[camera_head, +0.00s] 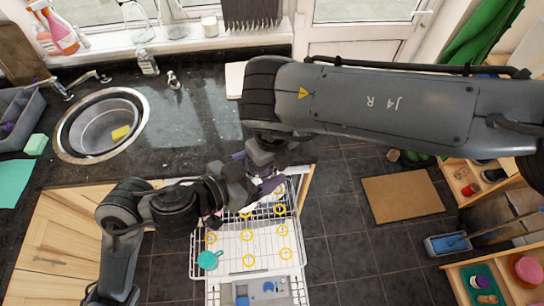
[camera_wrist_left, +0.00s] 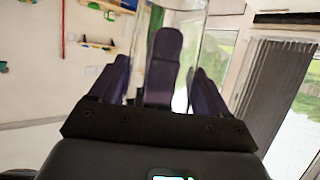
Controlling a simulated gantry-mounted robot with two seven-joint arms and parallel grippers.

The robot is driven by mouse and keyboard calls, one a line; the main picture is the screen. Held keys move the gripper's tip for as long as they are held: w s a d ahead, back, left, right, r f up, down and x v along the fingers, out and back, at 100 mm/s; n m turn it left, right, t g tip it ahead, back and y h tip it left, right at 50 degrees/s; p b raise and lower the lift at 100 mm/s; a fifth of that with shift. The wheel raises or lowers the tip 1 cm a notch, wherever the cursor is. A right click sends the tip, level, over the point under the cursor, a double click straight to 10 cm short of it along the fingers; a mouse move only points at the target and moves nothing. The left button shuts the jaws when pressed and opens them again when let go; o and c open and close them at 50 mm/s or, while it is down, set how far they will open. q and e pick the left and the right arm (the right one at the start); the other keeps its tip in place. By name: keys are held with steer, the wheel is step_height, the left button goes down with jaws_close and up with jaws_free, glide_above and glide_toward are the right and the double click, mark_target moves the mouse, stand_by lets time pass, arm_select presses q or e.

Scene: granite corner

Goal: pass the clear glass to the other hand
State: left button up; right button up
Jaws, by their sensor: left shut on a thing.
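The clear glass (camera_wrist_left: 187,40) stands up between the purple fingers of my left gripper (camera_wrist_left: 160,85) in the left wrist view, and the gripper is shut on it. In the head view my left gripper (camera_head: 246,184) is above the upper end of the open dishwasher rack. My right gripper (camera_head: 268,158) is right beside it, coming down from above. The two grippers overlap there, so the glass cannot be made out in that view. The right gripper's fingers are mostly hidden, and I cannot tell whether they touch the glass.
Below the grippers, the pulled-out dishwasher rack (camera_head: 193,266) holds a teal cup (camera_head: 208,260). A round sink (camera_head: 75,152) with a yellow sponge (camera_head: 121,132) is set in the dark worktop (camera_head: 190,135). A brown mat (camera_head: 402,195) lies on the floor; open shelves stand at right.

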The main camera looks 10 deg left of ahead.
steer(key=shift+f, duration=0.25)
steer(key=shift+c, duration=0.3)
jaws_close()
arm_select(q)
steer(key=o, duration=1.1)
steer(key=shift+o, duration=0.2)
steer(key=shift+d, duration=0.15)
